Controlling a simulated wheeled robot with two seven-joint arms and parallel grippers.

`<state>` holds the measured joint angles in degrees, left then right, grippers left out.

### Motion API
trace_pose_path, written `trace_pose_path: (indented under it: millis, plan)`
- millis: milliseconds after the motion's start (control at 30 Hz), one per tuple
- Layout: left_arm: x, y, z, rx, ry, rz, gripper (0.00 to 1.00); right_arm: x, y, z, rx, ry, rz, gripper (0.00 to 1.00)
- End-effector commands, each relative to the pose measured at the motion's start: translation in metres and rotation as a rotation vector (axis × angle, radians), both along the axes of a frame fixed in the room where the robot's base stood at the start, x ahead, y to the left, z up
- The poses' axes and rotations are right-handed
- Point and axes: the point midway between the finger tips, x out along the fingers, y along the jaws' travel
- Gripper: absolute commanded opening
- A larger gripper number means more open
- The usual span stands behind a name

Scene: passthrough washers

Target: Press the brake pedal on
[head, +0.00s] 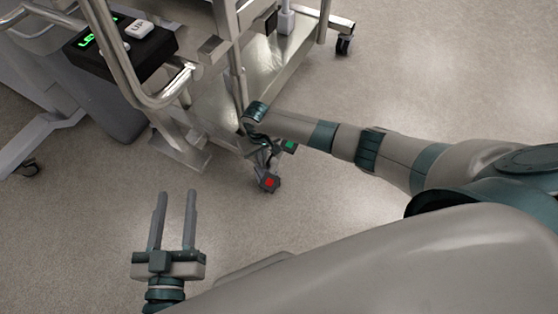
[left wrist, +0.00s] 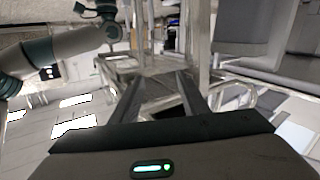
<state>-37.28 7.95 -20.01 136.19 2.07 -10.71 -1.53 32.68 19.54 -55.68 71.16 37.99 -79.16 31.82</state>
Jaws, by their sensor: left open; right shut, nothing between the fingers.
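A pedal with a red square (head: 268,182) sits low at the near corner of the metal cart, just above the floor. A pedal with a green square (head: 290,145) is beside it, partly covered by my right arm. The frames do not label which one is the brake. My right gripper (head: 262,152) is shut and empty, reaching down close to the pedals from behind the wrist; whether it touches them I cannot tell. My left gripper (head: 176,195) is open and empty over bare floor, left of the pedals. Its two fingers also show in the left wrist view (left wrist: 160,88).
The cart's metal frame (head: 235,70) rises behind the pedals, with a caster (head: 344,44) at the right. A black control box (head: 120,45) with green lit letters and white buttons is on its upper left. A grey machine (head: 90,95) stands at the left. The near floor is clear.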

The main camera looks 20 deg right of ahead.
Motion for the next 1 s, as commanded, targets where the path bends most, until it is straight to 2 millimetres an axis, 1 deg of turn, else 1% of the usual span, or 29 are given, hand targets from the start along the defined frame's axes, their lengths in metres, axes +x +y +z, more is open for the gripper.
trace_pose_path:
  millis: [700, 1000]
  plan:
    - [-0.006, 0.011, -0.044, 0.074, 0.245, -0.003, 0.41, 0.0, 0.0, 0.011, 0.0, 0.0, 0.0, 0.0]
    - [-0.007, 0.012, -0.05, 0.08, 0.27, -0.004, 0.41, 0.0, 0.0, 0.012, 0.0, 0.0, 0.0, 0.0]
